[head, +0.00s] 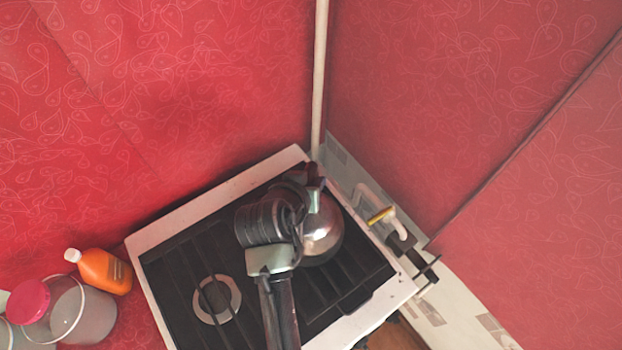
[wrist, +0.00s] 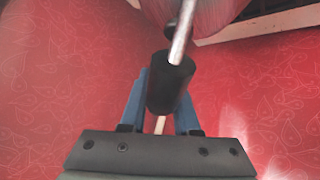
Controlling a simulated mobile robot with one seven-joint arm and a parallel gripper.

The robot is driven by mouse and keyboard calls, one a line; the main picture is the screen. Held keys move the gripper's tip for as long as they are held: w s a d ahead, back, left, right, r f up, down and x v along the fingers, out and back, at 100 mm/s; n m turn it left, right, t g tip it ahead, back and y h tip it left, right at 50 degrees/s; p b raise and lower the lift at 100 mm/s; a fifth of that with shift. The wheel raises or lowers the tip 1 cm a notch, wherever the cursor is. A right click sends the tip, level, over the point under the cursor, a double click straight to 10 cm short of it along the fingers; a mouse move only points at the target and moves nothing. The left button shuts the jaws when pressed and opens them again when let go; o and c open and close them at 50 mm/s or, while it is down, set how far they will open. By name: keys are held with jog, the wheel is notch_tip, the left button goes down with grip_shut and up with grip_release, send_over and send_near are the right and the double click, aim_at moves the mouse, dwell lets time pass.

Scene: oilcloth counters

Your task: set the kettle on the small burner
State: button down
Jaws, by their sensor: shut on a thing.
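The kettle (head: 322,236) is a shiny round metal body over the right back part of the black stove top (head: 178,262), partly hidden by my arm. My gripper (head: 315,186) is at its upper side. In the wrist view, my gripper's blue fingers (wrist: 161,112) are shut on the kettle's black handle grip (wrist: 168,82), with a metal rod running up from it. I cannot tell whether the kettle touches the grate. One pale burner ring (head: 217,299) shows bare at the front left; other burners are hidden, so I cannot compare sizes.
A pipe with a yellow handle (head: 381,215) is close right of the kettle. Red patterned walls (head: 220,90) stand behind.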

jog(key=shift+w+f, duration=0.1)
jog(key=shift+f, duration=0.15)
jog(key=c, duration=0.6)
grip_release()
jog(key=shift+o, duration=0.2)
jog(key=shift+s+f, duration=0.2)
jog(key=shift+f, duration=0.1)
jog(key=b+v, duration=0.3)
jog(key=v, duration=1)
jog(key=w+r+t+y+b, duration=0.1)
jog(key=w+r+t, duration=0.2)
jog(key=r, duration=0.5)
jog(key=w+r+t+y, duration=0.1)
jog(key=w+r+t, duration=0.25)
jog(key=r, duration=0.55)
jog(key=w+r+t+b, duration=0.15)
jog(key=r+t, duration=0.25)
jog(key=r, duration=0.4)
jog(key=s+d+r+t, duration=0.1)
jog(key=s+r+t, duration=0.1)
jog(key=r, duration=0.5)
jog(key=s+r+n+t+y, duration=0.1)
jog(key=s+r+t, duration=0.2)
jog(key=r, duration=0.4)
jog(key=s+d+r+t, duration=0.1)
jog(key=s+r+t, duration=0.2)
jog(key=r, duration=0.4)
jog(key=shift+s+d, duration=0.4)
jog(key=shift+s, duration=0.2)
